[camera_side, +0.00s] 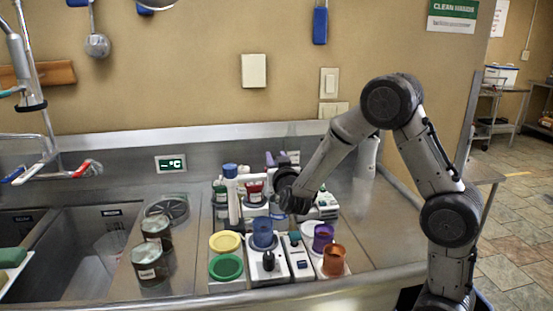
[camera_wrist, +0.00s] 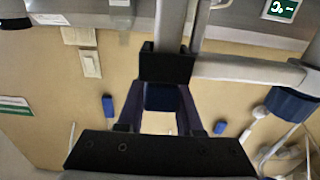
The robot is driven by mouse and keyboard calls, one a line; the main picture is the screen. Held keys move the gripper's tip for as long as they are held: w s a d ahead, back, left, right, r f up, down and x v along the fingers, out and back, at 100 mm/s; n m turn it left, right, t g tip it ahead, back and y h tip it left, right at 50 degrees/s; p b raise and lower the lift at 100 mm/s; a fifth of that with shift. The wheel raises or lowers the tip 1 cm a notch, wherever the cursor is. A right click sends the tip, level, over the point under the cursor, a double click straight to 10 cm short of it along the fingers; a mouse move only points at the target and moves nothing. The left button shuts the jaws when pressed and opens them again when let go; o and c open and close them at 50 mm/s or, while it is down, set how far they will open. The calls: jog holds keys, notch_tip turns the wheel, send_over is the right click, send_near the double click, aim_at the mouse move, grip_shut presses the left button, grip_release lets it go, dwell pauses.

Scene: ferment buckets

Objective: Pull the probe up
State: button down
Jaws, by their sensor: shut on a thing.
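My gripper (camera_wrist: 160,108) has its two dark purple fingers on either side of a dark blue block, which I take to be the probe's handle (camera_wrist: 160,97). It is shut on this block. A black clamp piece (camera_wrist: 167,65) sits against the fingertips, with grey rods beside it. In the side view my gripper (camera_side: 276,160) is behind the rack of vessels, pointing toward the wall. The probe's lower part is hidden there by my wrist. A small display (camera_side: 170,163) on the back panel reads dashes and °C.
A white column with a blue cap (camera_side: 231,190) stands just left of my wrist. Yellow (camera_side: 225,243) and green (camera_side: 226,267) round lids, a blue cup (camera_side: 262,234), a purple cup (camera_side: 323,238) and an orange cup (camera_side: 334,260) stand in front. Two jars (camera_side: 149,264) stand left, beside the sink.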

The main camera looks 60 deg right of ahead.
dwell(0.8)
notch_tip(320, 180, up, 6)
jog(key=shift+r, duration=0.15)
jog(key=c, duration=0.6)
grip_release()
jog(key=shift+o, duration=0.2)
jog(key=v, duration=1.4)
